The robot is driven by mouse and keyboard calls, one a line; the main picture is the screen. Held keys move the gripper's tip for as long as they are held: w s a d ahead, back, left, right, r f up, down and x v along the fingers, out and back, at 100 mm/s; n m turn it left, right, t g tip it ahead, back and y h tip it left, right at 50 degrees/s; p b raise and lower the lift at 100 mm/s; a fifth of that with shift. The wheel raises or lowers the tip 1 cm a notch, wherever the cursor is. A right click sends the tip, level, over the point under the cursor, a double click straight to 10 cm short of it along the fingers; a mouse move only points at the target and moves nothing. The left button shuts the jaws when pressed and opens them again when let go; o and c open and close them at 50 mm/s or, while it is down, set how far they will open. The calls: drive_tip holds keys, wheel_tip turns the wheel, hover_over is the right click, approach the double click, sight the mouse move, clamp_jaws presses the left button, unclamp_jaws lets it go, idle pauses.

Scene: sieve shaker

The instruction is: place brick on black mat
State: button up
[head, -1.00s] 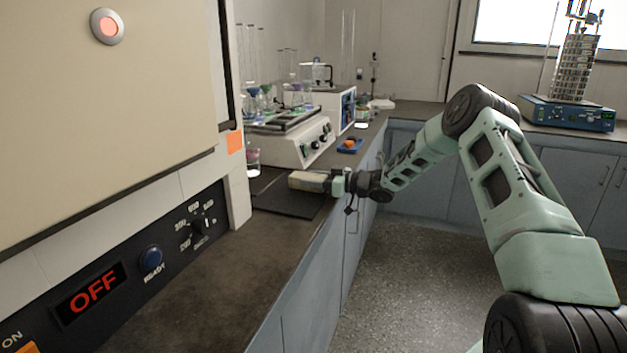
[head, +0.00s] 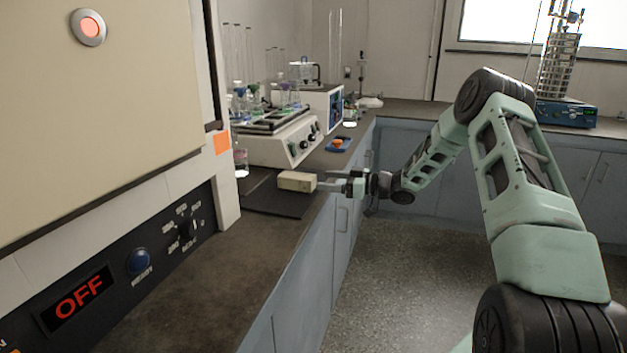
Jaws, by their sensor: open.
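In the head view, a pale tan brick (head: 296,181) lies flat on the black mat (head: 272,204), near the mat's back right part. The mat lies on the dark counter beside the large oven-like cabinet. My gripper (head: 328,183) is open at the right end of the brick, with its fingers pointing left toward it. The brick appears free of the fingers, with its right end near the fingertips. The brick's far side is hidden.
A white shaker with flasks (head: 284,137) stands behind the mat. A small blue tray (head: 338,144) with an orange item lies at the counter's right edge. The cabinet (head: 110,110) bounds the left side. A sieve stack (head: 557,70) stands far right. The front counter is clear.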

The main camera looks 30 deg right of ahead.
sight(304, 178)
drive_tip(key=shift+v, duration=1.55)
